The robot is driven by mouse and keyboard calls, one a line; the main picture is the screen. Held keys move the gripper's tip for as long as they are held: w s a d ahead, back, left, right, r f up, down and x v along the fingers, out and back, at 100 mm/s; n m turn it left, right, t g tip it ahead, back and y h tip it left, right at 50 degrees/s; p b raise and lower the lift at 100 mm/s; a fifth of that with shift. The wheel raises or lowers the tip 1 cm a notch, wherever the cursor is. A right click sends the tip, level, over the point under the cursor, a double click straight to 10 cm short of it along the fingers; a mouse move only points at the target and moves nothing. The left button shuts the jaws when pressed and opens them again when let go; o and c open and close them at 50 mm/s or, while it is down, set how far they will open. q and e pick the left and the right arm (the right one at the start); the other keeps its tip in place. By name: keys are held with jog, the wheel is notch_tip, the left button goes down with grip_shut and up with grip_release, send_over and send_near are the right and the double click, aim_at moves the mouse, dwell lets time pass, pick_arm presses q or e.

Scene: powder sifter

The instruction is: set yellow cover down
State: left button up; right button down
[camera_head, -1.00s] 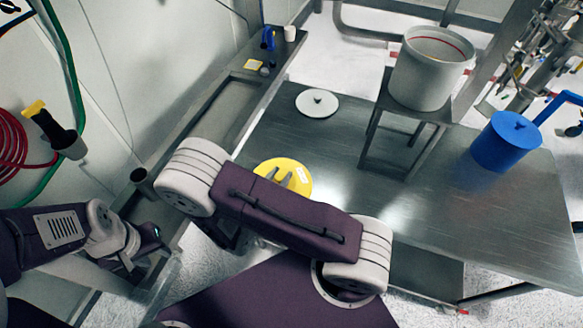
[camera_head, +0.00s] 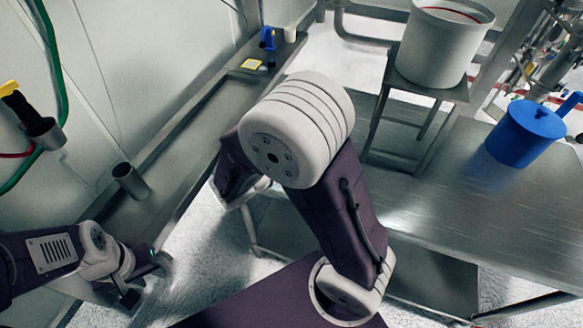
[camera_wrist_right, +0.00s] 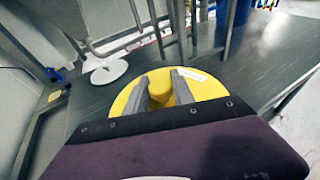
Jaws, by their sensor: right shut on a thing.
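The yellow cover (camera_wrist_right: 209,87), a round disc with a knob and a white label, shows in the right wrist view. My right gripper (camera_wrist_right: 160,84) is shut on its knob, with one finger on each side. The cover is seen over the grey metal table (camera_wrist_right: 90,107); I cannot tell whether it touches it. In the head view my right arm hides the cover and the right gripper. My left gripper (camera_head: 147,281) is open and empty at the lower left of the head view, away from the table.
A white lid (camera_wrist_right: 108,72) lies on the table beyond the cover. A blue lidded pot (camera_head: 520,137) stands at the table's right. A large grey bucket (camera_head: 436,50) sits on a metal stand (camera_head: 432,90). A metal cup (camera_head: 130,181) is on the left ledge.

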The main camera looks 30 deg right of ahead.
jog(key=shift+w+d, duration=0.1)
jog(key=w+f, duration=1.1)
jog(key=shift+w+d, duration=0.15)
jog(key=shift+w, duration=0.05)
jog(key=shift+s+b, duration=0.1)
jog(key=shift+b, duration=0.25)
jog(key=c, duration=1.1)
grip_release()
jog(key=shift+f, duration=0.1)
